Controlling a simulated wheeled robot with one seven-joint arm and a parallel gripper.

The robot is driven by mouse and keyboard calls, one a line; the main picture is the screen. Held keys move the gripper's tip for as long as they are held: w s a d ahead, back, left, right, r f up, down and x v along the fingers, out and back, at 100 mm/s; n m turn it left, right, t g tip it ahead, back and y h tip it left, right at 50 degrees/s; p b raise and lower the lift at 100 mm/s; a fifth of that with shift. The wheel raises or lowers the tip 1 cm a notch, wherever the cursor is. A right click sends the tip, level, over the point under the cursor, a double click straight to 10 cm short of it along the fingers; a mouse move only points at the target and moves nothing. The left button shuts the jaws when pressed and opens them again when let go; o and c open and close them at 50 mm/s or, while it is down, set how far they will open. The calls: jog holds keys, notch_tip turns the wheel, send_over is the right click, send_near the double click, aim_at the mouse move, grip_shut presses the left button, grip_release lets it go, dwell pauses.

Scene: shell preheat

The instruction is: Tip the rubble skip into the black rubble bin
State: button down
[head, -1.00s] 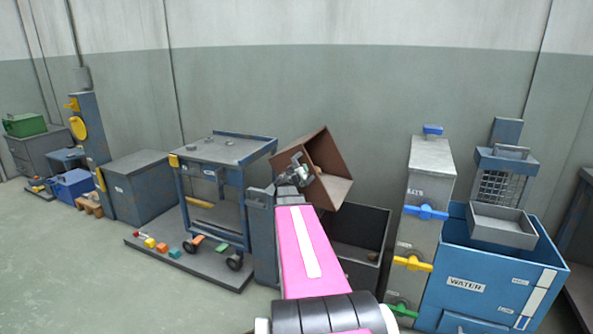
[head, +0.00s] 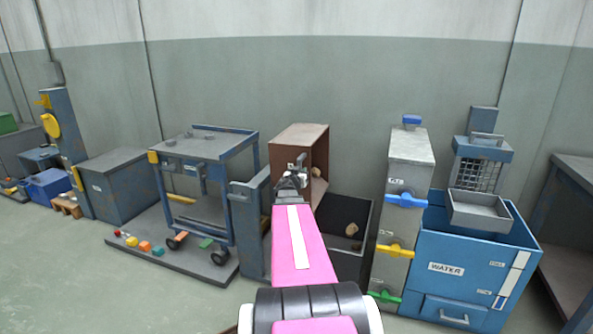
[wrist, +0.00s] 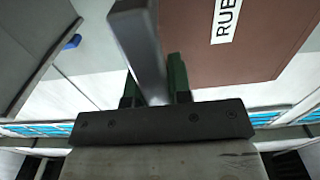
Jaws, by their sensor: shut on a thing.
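The rubble skip (head: 297,140) is a brown box beside a blue-grey post, tipped on its side with its open mouth facing right over the bin. The black rubble bin (head: 343,212) stands below and to the right of it, with tan lumps inside. My gripper (head: 291,182) is at the skip's near side. In the wrist view my gripper (wrist: 155,92) is shut on a grey bar handle (wrist: 138,45); the skip's brown wall (wrist: 215,50) with a partly cut-off "RUB" label is beside it. My arm hides part of the post and bin.
A grey cabinet (head: 405,165) with blue, yellow and green valve handles stands right of the bin, then a blue water tank (head: 455,262). A blue cart (head: 208,150) stands on a low platform to the left. The floor (head: 80,280) at front left is clear.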

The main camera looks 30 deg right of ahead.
jog(key=shift+s+d+f+m, duration=0.55)
jog(key=shift+s+f+m, duration=0.25)
jog(key=shift+f, duration=0.15)
jog(key=c, duration=1)
grip_release()
jog(key=shift+s+d, duration=0.1)
jog(key=shift+c, duration=0.2)
jog(key=v, duration=1)
jog(key=shift+s+a, duration=0.25)
jog(key=shift+a, duration=0.1)
